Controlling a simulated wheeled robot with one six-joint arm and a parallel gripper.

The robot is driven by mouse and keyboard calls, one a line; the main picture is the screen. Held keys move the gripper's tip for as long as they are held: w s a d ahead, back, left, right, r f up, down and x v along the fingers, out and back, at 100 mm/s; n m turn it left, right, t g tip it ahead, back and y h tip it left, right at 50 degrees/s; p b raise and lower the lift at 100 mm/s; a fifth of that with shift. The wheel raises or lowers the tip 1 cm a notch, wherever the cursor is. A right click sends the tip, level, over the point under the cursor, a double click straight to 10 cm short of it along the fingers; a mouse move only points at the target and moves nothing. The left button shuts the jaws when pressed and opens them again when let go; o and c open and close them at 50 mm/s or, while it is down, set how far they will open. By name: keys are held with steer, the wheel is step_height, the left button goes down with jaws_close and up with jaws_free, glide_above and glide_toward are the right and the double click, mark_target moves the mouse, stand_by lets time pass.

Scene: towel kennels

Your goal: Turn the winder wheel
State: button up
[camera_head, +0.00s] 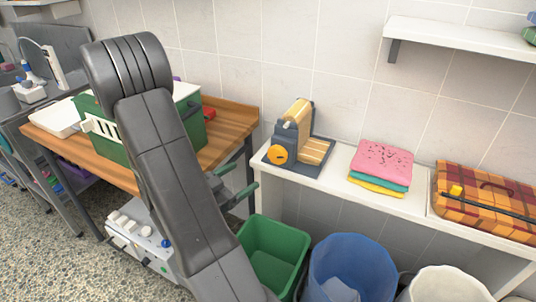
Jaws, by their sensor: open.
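The winder (291,138) stands on the white shelf table, a grey body on a dark base with a tan striped roll behind it. Its wheel (279,155) is an orange disc on the front face, with a small dark mark near its middle. My gripper (236,183) is left of and below the wheel, beside the left end of the white table. Its two greenish fingers are apart, with nothing visible between them. The gripper is clear of the wheel, and its base is hidden behind my arm.
Folded pink, teal and yellow towels (381,166) and a plaid case (487,198) share the white table (340,185). A green bin (274,252), a blue bin (352,262) and a white bucket (447,285) stand below. A wooden table (232,122) carries a green crate behind my arm.

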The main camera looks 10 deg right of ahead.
mark_target(274, 157)
steer(key=p+x, duration=0.1)
steer(key=x, duration=1.2)
steer(key=shift+a, duration=0.1)
steer(key=c, duration=1)
